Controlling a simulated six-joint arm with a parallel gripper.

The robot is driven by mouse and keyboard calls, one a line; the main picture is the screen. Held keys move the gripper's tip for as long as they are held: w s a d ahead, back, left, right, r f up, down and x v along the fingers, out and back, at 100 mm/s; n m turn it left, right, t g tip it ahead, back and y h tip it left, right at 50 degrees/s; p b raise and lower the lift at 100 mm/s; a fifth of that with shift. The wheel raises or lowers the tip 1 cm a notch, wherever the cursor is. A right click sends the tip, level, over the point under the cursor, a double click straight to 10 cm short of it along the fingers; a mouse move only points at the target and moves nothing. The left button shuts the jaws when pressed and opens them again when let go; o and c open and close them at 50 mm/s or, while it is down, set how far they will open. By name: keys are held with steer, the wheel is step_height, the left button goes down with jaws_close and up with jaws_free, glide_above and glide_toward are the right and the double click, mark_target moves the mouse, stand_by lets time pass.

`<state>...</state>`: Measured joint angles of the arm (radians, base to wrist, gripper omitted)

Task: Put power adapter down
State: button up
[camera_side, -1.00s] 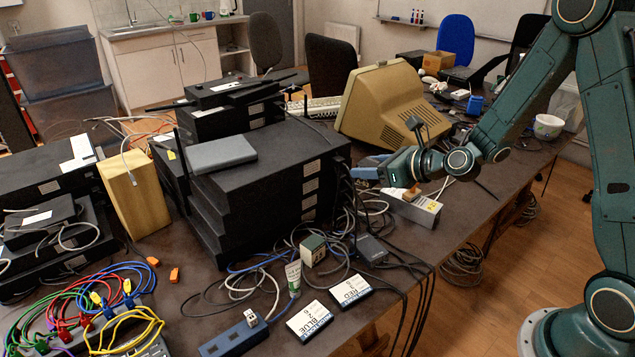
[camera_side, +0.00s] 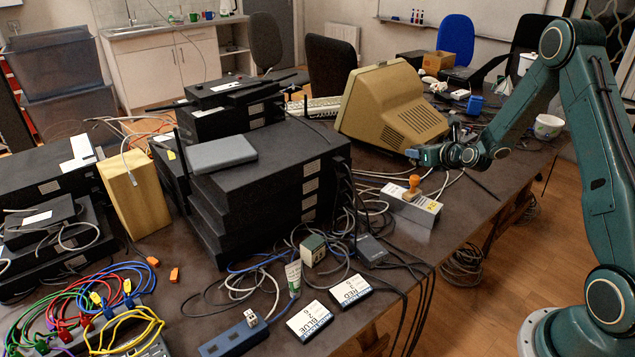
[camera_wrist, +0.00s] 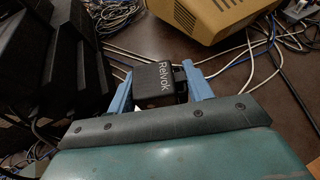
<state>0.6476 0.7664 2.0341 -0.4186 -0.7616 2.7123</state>
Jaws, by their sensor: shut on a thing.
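The power adapter (camera_wrist: 153,84) is a small black block with "Relvok" in white letters, seen in the wrist view. My gripper (camera_wrist: 157,88) is shut on it, with a blue finger on each side. In the side view my gripper (camera_side: 416,154) is above the dark table, in front of the beige monitor. The adapter is too small to make out clearly there. I cannot tell how far it is above the table (camera_side: 467,209).
The beige monitor (camera_side: 392,108) stands just behind my gripper. A grey box (camera_side: 424,208) with an orange-handled stamp (camera_side: 413,187) lies in front. Black stacked equipment (camera_side: 265,195) is at left. Loose cables (camera_wrist: 228,66) cross the table around the gripper. Bare table lies right of the grey box.

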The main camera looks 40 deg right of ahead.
steer(key=s+d+f+m+g+h, duration=0.1)
steer(key=s+d+f+m+h, duration=0.15)
steer(key=d, duration=0.75)
steer(key=m+g+h, duration=0.2)
steer(key=m+h, duration=0.1)
glide_above(466, 192)
step_height(466, 192, down, 5)
steer(key=shift+w+f, duration=0.1)
steer(key=shift+f, duration=1.8)
steer(key=shift+f, duration=2)
steer(key=shift+f, duration=0.1)
steer(key=o, duration=1.1)
steer(key=shift+c, duration=0.2)
